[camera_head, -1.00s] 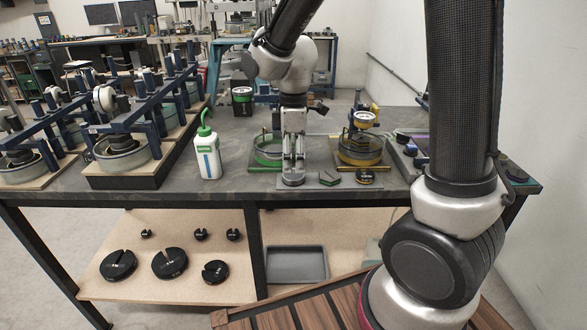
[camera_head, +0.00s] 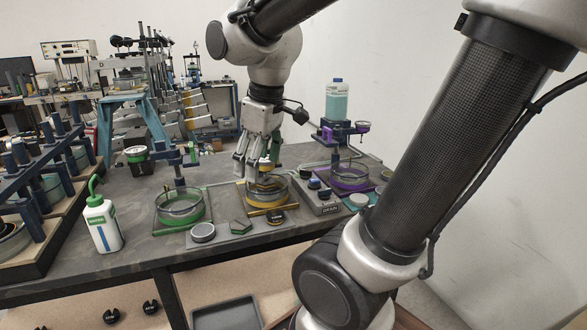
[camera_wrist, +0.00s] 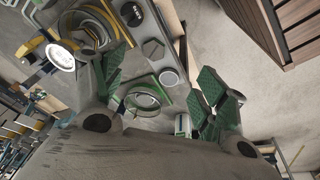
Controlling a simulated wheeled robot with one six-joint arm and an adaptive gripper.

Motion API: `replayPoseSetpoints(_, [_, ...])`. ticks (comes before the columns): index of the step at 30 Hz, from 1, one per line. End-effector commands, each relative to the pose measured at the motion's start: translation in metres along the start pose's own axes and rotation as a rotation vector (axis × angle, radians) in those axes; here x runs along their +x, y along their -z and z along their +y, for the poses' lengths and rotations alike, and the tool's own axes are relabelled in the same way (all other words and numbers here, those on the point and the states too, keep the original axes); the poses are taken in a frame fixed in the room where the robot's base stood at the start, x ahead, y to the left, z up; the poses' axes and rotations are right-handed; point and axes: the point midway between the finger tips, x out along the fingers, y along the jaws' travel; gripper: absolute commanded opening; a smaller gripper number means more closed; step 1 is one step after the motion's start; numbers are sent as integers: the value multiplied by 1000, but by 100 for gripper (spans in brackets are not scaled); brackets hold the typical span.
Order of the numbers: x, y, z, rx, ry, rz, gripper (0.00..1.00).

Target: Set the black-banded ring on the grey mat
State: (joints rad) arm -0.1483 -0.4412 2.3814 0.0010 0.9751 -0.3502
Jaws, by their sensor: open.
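My gripper (camera_head: 257,170) is open and empty, above and close to the yellow-banded glass ring (camera_head: 266,190). In the wrist view its green-padded fingers (camera_wrist: 163,88) are spread wide, with the green-banded ring (camera_wrist: 143,98) seen between them. A flat grey plate (camera_head: 221,238) at the bench's front holds a grey round piece (camera_head: 203,232), a dark green hexagon (camera_head: 241,226) and a black round piece (camera_head: 276,217). I cannot tell whether this plate is the grey mat. I cannot make out a black-banded ring with certainty.
The green-banded ring station (camera_head: 180,208) stands left of the yellow one, the purple-banded one (camera_head: 348,178) to the right. A grey drain box (camera_head: 321,200) sits between yellow and purple. A white bottle (camera_head: 103,224) stands left. Bare bench lies between bottle and green station.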

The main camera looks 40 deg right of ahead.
Motion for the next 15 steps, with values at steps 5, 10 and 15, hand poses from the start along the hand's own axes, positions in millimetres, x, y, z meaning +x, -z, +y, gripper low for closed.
replayPoseSetpoints(5, [-17,-64,1,341,-53,99,73])
replayPoseSetpoints(10, [-19,-87,-2,482,-69,138,73])
replayPoseSetpoints(15, [-19,-89,-2,499,-69,141,73])
